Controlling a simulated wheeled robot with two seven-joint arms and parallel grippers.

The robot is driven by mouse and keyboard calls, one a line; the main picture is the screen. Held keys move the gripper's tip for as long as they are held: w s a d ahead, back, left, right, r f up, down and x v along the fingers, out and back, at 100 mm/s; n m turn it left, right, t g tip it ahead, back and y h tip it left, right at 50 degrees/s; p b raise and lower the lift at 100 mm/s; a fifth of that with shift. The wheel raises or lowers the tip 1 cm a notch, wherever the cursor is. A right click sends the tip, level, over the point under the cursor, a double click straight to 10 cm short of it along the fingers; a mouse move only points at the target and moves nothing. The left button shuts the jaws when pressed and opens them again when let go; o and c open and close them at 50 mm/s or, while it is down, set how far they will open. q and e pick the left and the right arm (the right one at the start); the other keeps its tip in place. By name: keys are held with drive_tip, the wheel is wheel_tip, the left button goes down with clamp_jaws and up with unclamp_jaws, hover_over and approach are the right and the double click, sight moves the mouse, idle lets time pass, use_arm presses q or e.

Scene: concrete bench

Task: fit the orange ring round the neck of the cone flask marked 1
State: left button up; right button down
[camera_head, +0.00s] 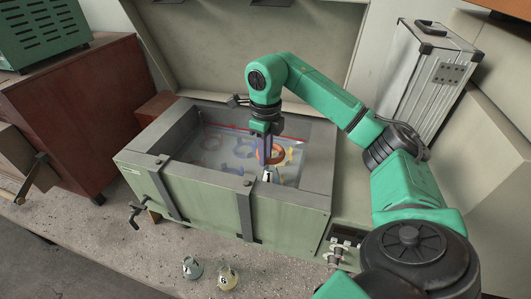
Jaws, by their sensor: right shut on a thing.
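The orange ring (279,156) is inside the green-grey water bath, low in the picture's middle. My right gripper (267,146) reaches down into the bath from above and is shut on the ring. A cone flask with the mark 1 (267,176) stands in the bath just below the ring in the picture, near the front wall. The ring appears above the flask; whether it is around the neck cannot be told at this size. My left gripper is not in view.
The water bath (205,190) has raised walls around the gripper. Blue and reddish rings lie blurred inside it, with a yellow thing (289,154) close by. Two small flasks (192,267) (227,276) stand on the bench in front. A metal case (425,80) stands at the right.

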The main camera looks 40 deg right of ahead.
drive_tip(key=shift+f, duration=0.15)
drive_tip(key=shift+f+b, duration=0.35)
drive_tip(key=c, duration=0.8)
unclamp_jaws()
drive_tip(key=shift+o, duration=0.6)
drive_tip(key=shift+s+a+r, duration=0.1)
drive_tip(key=o, duration=0.5)
drive_tip(key=shift+r+p, duration=0.35)
drive_tip(key=shift+r, duration=1.05)
